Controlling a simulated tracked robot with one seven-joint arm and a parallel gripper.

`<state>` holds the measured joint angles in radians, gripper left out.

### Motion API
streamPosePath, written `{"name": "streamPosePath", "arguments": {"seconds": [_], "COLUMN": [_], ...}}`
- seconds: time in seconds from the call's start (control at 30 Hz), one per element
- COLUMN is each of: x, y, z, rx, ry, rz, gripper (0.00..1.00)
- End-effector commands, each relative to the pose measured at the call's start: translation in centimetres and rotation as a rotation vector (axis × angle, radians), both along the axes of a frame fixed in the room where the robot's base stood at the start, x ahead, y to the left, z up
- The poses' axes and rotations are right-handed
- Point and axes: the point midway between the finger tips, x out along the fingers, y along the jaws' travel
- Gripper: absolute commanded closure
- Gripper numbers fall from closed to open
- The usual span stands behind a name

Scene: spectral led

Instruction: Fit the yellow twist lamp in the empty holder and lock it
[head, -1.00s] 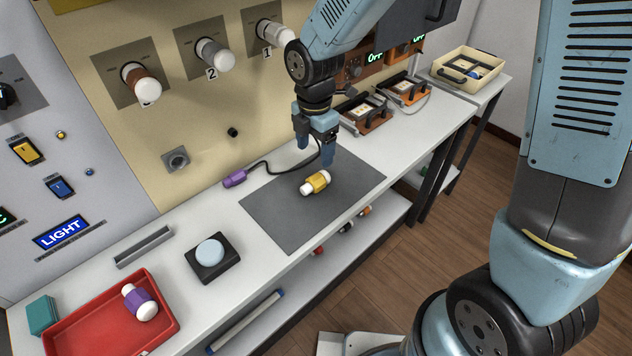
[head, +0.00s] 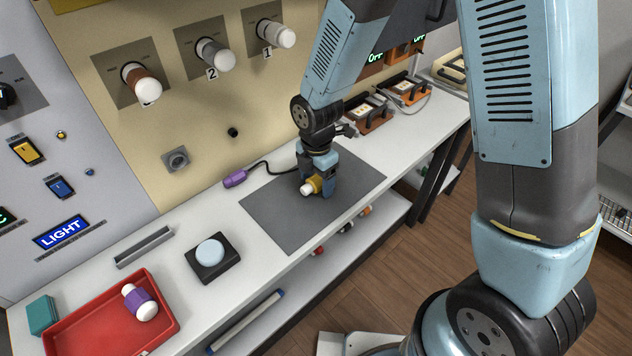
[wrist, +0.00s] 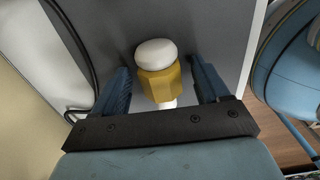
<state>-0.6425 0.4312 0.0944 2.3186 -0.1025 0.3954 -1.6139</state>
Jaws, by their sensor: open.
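The yellow lamp (head: 314,184), a yellow faceted collar with white ends, lies on its side on the grey mat (head: 275,215). My gripper (head: 317,187) is lowered over it with the fingers open. In the wrist view the lamp (wrist: 158,83) lies between the fingers of my gripper (wrist: 162,82), with a gap on each side. A square grey fitting (head: 176,159) low on the beige wall holds no lamp. Three wall holders above carry a brown lamp (head: 141,80), a grey lamp (head: 215,54) and a pale lamp (head: 276,33).
A purple lamp (head: 140,302) lies in the red tray (head: 75,337). A black box with a pale round button (head: 210,252) stands left of the mat. A purple plug (head: 235,179) with a black cable lies behind the mat. Orange-based devices (head: 367,122) stand to the right.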

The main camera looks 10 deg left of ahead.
Motion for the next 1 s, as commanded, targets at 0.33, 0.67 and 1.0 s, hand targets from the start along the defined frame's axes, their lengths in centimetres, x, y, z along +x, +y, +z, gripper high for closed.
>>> {"name": "streamPosePath", "arguments": {"seconds": [0.33, 0.67, 1.0], "x": [0.03, 0.05, 0.05], "y": [-0.04, -0.06, -0.08], "z": [-0.02, -0.01, -0.05], "rx": [0.0, 0.0, 0.0], "ry": [0.0, 0.0, 0.0], "rz": [-0.001, -0.002, -0.002], "gripper": [0.38, 0.7, 0.86]}}
